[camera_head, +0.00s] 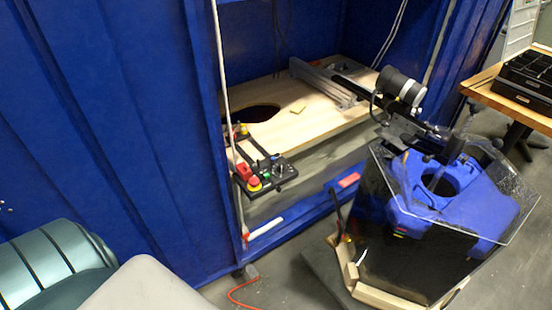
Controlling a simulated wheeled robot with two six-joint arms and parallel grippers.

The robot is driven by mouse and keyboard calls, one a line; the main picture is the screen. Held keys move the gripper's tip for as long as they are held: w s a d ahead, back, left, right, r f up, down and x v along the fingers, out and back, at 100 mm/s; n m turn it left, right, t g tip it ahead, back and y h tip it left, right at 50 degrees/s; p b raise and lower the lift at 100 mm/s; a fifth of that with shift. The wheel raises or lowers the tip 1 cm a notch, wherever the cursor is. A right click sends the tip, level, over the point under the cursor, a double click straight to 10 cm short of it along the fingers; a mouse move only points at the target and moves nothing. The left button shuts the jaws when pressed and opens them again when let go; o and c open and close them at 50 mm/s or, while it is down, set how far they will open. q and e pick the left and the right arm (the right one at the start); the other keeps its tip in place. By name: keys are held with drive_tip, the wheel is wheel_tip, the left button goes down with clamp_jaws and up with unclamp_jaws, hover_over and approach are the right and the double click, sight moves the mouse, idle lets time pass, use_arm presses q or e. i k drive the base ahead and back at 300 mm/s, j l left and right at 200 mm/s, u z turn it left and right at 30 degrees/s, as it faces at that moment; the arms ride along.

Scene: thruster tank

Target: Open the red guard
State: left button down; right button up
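A black control box (268,178) sits at the front edge of the wooden worktop, inside the opening of the blue enclosure. A small red block-like part (244,171), which looks like the red guard, stands on the left of the box. It is too small to tell whether it is open or closed. A red button on a yellow base (254,184) is just in front of it. Small green and blue controls are to its right. Neither of my grippers is in view, and nothing touches the box.
The worktop (310,122) has a round dark hole and a metal rail. A wooden table (490,90) holds a black tray (528,75). A white hose hangs left of the box.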

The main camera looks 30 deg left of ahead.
sight(244, 171)
drive_tip(key=k+l+u, duration=0.15)
drive_tip(key=u, duration=1.1)
